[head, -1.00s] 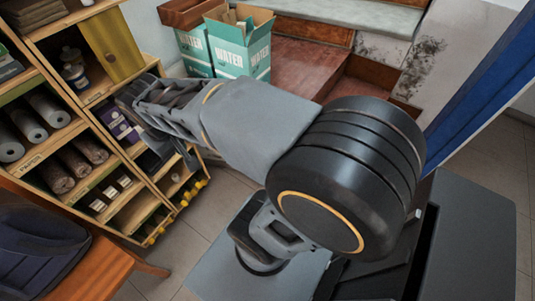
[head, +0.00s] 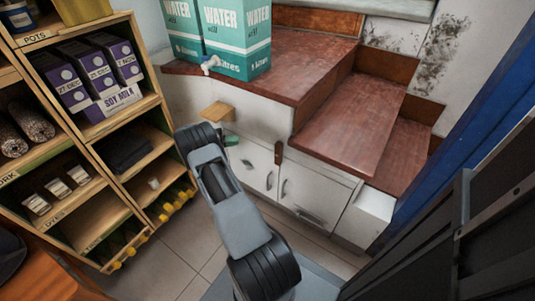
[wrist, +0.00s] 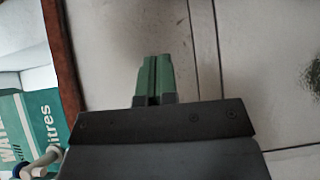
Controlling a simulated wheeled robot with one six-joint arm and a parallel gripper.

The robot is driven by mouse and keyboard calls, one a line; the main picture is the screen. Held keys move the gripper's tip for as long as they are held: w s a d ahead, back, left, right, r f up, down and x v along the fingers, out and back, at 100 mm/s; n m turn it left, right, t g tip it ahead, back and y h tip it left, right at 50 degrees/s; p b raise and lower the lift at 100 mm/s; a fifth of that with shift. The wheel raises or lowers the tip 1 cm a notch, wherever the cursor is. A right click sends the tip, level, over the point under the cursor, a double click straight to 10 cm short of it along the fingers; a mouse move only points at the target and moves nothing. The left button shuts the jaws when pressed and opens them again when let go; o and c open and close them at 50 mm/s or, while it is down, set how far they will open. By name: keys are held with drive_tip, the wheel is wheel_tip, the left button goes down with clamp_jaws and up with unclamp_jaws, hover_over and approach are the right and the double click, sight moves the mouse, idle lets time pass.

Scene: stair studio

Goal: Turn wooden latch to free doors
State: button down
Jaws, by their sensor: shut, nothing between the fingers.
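A small brown wooden latch (head: 278,153) stands upright at the top of the white cabinet front, beside the seam between the left door (head: 252,168) and the wider right door (head: 318,190). Both doors look closed. My gripper (head: 231,140) is in front of the cabinet, left of the latch. Its green fingertips also show in the wrist view (wrist: 152,78), pressed together with nothing between them. Behind them is plain white cabinet front (wrist: 140,30) with seams. I cannot make out the latch in the wrist view. Whether the fingertips touch the cabinet, I cannot tell.
A light wooden block (head: 217,112) juts out near the cabinet's upper left. Teal water boxes (head: 235,35) with a tap stand on the red-brown top (head: 300,70). Wooden shelves (head: 110,130) with soy milk stand at left. A blue panel (head: 470,120) is at right.

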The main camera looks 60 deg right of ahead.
sight(278, 154)
drive_tip(key=shift+s+d+f, duration=0.1)
drive_tip(key=shift+d+f, duration=0.1)
drive_tip(key=shift+f, duration=0.3)
drive_tip(key=shift+d+f, duration=0.15)
drive_tip(key=shift+f, duration=0.3)
drive_tip(key=shift+s, duration=0.1)
drive_tip(key=shift+g, duration=0.3)
drive_tip(key=b+x, duration=0.1)
drive_tip(key=x, duration=0.6)
drive_tip(key=b+x, duration=0.1)
drive_tip(key=x, duration=0.3)
drive_tip(key=shift+s+a+b, duration=0.3)
drive_tip(key=shift+s+b, duration=0.05)
drive_tip(key=shift+s, duration=1.1)
